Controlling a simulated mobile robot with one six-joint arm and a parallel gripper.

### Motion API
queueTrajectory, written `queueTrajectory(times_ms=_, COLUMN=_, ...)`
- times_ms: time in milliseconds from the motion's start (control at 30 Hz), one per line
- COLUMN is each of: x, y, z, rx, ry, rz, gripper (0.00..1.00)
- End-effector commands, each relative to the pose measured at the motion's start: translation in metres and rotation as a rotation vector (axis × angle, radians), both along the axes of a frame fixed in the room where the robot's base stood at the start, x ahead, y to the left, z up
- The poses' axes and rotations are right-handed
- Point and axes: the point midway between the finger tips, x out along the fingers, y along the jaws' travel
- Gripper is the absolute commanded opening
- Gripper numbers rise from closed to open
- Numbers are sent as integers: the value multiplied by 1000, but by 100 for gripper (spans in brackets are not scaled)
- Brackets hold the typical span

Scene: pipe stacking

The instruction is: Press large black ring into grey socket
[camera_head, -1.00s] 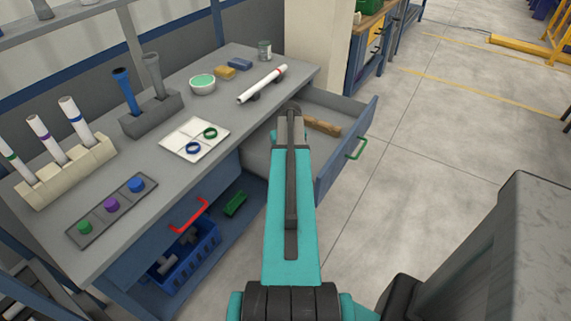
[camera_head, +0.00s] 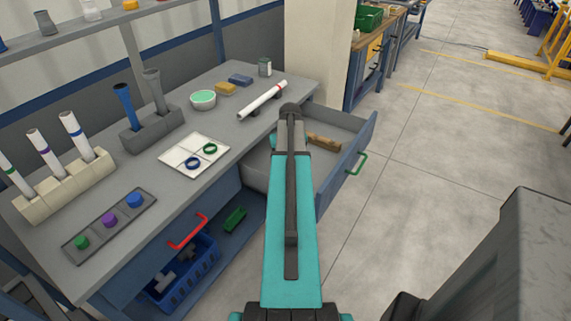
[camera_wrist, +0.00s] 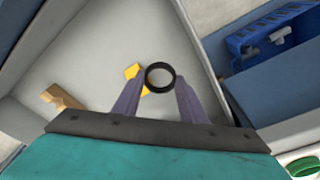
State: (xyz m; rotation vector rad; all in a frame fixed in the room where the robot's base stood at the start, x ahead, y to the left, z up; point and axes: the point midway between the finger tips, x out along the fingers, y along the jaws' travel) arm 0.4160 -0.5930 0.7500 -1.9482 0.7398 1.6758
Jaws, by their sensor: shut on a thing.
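The large black ring (camera_wrist: 160,91) shows in the wrist view, upper middle, between the fingertips. My gripper (camera_wrist: 160,78) is shut on it and holds it above the open drawer. In the head view my arm hides the fingers and the ring. A flared grey piece (camera_head: 155,92), which looks like the grey socket, stands upright in a grey holder (camera_head: 157,133) on the bench, beside a blue one (camera_head: 126,100). It is left of my arm and well apart from my gripper.
The open drawer (camera_head: 345,170) holds a wooden piece (camera_head: 323,142); a yellow piece (camera_wrist: 132,71) also shows inside. The bench holds a white pipe (camera_head: 262,100), a white plate (camera_head: 178,162) with rings, a bowl (camera_head: 203,98) and a pipe rack (camera_head: 65,187). Open floor (camera_head: 430,150) lies right.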

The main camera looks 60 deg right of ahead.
Motion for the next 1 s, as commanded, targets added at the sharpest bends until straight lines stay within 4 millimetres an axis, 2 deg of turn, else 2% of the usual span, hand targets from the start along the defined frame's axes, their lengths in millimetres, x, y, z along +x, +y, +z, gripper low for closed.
queueTrajectory(times_ms=333, x=0, y=0, z=6, rx=0, ry=0, rz=0, gripper=17)
queueTrajectory(times_ms=1000, x=0, y=0, z=58, rx=-1, ry=-1, rz=1, gripper=17)
